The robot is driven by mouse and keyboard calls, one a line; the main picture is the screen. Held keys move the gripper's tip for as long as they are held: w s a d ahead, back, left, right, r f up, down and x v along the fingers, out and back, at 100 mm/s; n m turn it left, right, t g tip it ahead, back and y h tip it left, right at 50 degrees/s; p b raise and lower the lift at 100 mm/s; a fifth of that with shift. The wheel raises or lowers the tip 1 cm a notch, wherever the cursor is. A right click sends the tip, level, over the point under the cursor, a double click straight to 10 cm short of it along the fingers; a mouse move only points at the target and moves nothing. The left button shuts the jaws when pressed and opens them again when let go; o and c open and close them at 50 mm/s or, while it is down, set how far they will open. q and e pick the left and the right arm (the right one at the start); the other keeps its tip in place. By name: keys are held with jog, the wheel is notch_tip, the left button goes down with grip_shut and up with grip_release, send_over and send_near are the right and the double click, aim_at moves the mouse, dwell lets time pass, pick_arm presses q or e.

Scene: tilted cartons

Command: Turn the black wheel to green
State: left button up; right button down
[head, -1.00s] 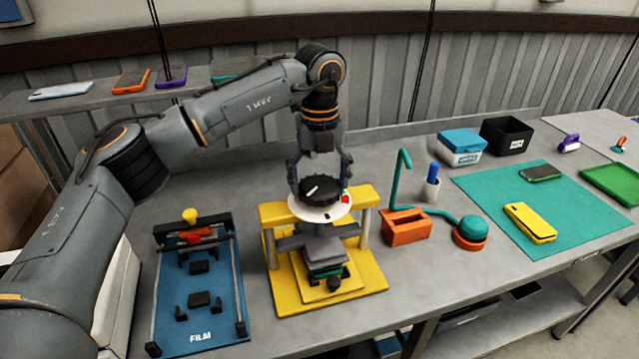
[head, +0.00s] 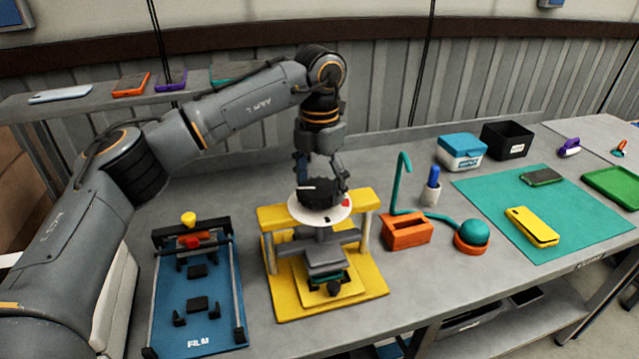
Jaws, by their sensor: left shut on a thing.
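The black wheel (head: 316,196) sits on a round white dial (head: 331,216) on top of a yellow press-like stand (head: 284,304). A white line on the wheel lies nearly level and points left. A small red patch shows at the dial's right edge; I cannot make out a green patch now, and the gripper and wheel hide the dial's far side. My left gripper (head: 322,180) comes down from above and is shut on the wheel, one finger at its left and one at its right. My right gripper is not in view.
A blue film fixture (head: 215,320) stands left of the stand. An orange block holder (head: 407,230) with a teal hose and a teal ball (head: 474,231) is to the right. A teal mat (head: 590,230) with phones lies further right. Bare table lies in front of the orange holder.

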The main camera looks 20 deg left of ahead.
pick_arm(q)
jog(key=m, duration=0.7)
jog(key=shift+s+f, duration=0.1)
jog(key=shift+f, duration=0.1)
jog(key=m, duration=0.7)
jog(key=shift+m, duration=0.4)
jog(key=m, duration=0.3)
jog(key=shift+m+p, duration=0.3)
jog(key=shift+p, duration=0.05)
jog(key=m, duration=0.3)
jog(key=shift+m, duration=0.3)
jog(key=m, duration=0.3)
jog(key=shift+m, duration=0.3)
jog(key=shift+m+p, duration=0.3)
jog(key=shift+m, duration=1.5)
